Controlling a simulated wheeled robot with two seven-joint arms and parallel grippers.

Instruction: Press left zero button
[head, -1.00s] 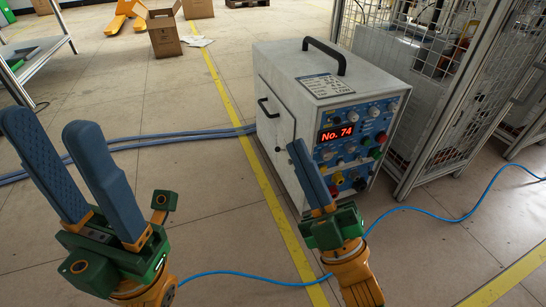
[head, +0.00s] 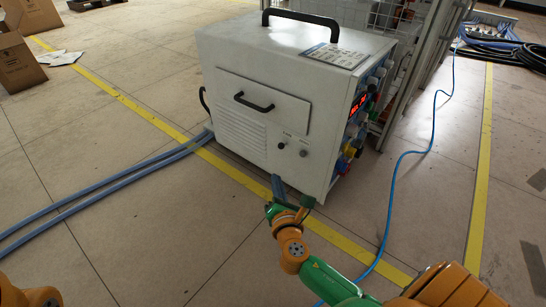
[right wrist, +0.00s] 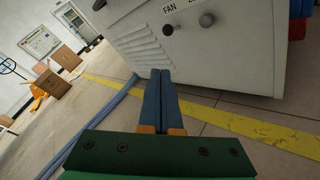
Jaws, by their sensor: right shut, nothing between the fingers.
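The induction heater (head: 265,90) is a white box with a black top handle. Its blue control panel (head: 357,110), with a red lit display (head: 358,103) and coloured knobs, faces right and shows at a steep angle, so I cannot make out a left zero button. My right gripper (head: 277,180) is shut and empty, low in front of the heater's near side. In the right wrist view its blue fingers (right wrist: 160,74) lie together, pointing toward the heater's lower side (right wrist: 220,65). I cannot tell if they touch it. My left gripper is out of view.
Two small dark knobs (head: 292,149) sit on the heater's near side, below a black side handle (head: 253,102). Thick blue-grey hoses (head: 110,185) run left along the floor. A thin blue cable (head: 395,180) lies to the right. A mesh cage (head: 400,20) stands behind.

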